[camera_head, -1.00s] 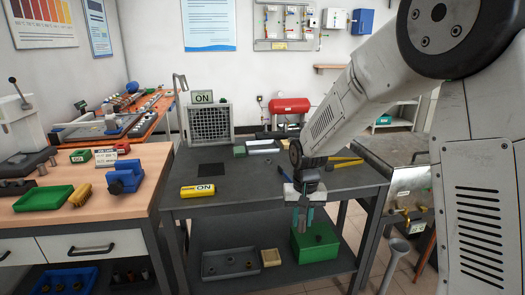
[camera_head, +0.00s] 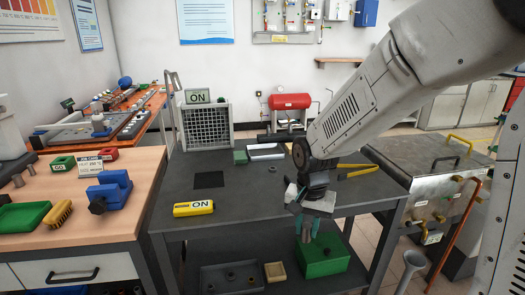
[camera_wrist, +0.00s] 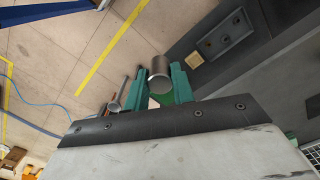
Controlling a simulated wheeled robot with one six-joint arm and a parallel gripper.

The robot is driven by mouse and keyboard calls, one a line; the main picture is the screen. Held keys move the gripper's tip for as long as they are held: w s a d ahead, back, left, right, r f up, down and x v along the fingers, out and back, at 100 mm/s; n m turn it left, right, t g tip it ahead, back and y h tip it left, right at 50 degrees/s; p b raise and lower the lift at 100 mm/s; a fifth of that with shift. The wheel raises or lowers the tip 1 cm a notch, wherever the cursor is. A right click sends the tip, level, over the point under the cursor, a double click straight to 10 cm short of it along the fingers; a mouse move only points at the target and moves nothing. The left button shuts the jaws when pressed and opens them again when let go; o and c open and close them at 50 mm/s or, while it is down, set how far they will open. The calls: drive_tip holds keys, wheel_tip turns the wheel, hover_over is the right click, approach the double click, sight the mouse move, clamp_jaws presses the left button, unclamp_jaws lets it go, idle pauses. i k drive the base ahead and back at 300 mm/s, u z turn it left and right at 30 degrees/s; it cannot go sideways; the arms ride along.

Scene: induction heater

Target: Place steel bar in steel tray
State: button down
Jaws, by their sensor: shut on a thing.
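My gripper (camera_head: 307,226) has teal fingers and is shut on a grey metal cylinder, the steel bar. In the wrist view the steel bar (camera_wrist: 160,74) shows its round end between the fingers (camera_wrist: 162,88). The gripper hangs at the front edge of the dark table, above the lower shelf. A shallow light-metal tray (camera_head: 266,153) lies toward the back of the tabletop, behind and left of the gripper. A darker grey tray (camera_head: 205,281) with small round parts is on the lower shelf. I cannot tell for certain which is the steel tray.
A green box (camera_head: 322,262) and a small tan box (camera_head: 275,272) are on the lower shelf. A grilled unit (camera_head: 207,126) stands behind. The middle of the tabletop is mostly clear.

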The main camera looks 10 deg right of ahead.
sight(265, 154)
drive_tip(key=i, duration=1.5)
